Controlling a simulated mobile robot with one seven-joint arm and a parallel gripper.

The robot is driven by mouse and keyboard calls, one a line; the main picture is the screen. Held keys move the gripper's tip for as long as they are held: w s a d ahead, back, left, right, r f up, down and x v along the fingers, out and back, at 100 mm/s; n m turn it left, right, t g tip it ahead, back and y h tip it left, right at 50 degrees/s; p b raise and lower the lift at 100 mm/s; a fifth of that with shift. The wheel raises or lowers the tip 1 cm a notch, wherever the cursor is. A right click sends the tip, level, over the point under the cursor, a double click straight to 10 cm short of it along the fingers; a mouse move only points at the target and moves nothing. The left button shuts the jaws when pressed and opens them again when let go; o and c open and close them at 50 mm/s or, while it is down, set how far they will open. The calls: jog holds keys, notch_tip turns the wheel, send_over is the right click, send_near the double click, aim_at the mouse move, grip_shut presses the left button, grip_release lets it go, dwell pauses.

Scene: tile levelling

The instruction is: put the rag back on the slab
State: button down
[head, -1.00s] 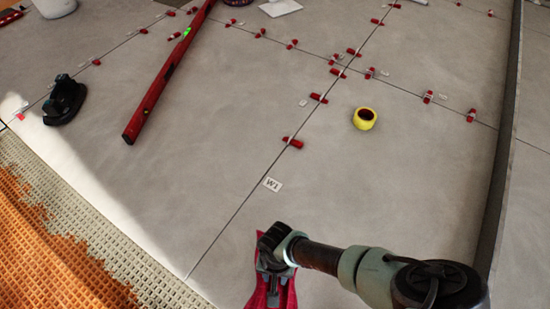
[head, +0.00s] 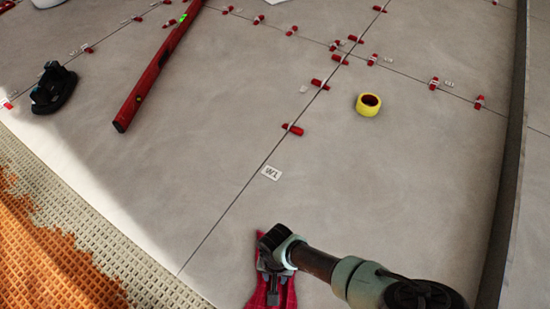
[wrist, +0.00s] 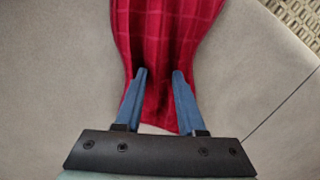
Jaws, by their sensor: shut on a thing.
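The rag (wrist: 165,35) is red with a faint check pattern. In the wrist view it runs from between my gripper's fingers up past the top edge. In the head view the rag (head: 262,296) shows at the bottom, partly hidden by my gripper (head: 268,272). My gripper (wrist: 158,75) is shut on the rag, with blue fingers on either side of a bunched part. The slab (head: 200,150) is a grey tiled surface filling most of the head view. I cannot tell whether the rag touches it.
A yellow tape roll (head: 368,104), a red spirit level (head: 150,82) and a black suction lifter (head: 53,88) lie on the tiles. Several red clips, such as one (head: 293,129), line the joints. Orange mesh (head: 50,255) borders the left.

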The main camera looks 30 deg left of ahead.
jog(key=shift+f, duration=0.1)
jog(key=c, duration=0.5)
grip_release()
notch_tip(320, 180, up, 12)
jog(key=w+p, duration=0.1)
jog(key=p, duration=0.7)
jog(key=shift+a, duration=0.25)
jog(key=shift+a, duration=0.1)
